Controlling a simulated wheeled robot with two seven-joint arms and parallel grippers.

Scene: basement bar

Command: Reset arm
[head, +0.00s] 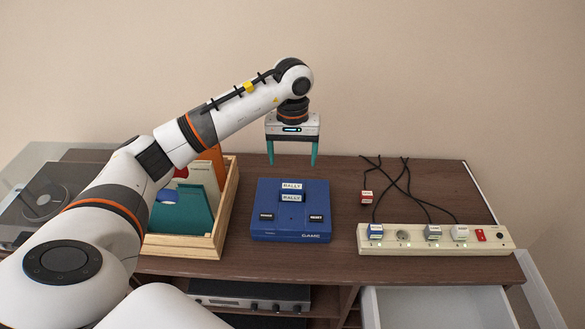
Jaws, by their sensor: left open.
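My left gripper (293,160) is open and points down, with its two teal fingers apart and nothing between them. It hangs above the back of a blue box (291,222) with labelled blocks and buttons on its top. The fingers look apart from the box, though the exact height is hard to tell. My left arm reaches in from the left across the wooden cabinet top (340,200). My right gripper does not show.
A power strip (440,249) with several plugs lies at the right, with black cables behind it. One red-and-white plug (366,197) lies loose. A wooden crate (228,205) of sleeves and a turntable (45,195) are at the left. A drawer (440,308) stands open in front.

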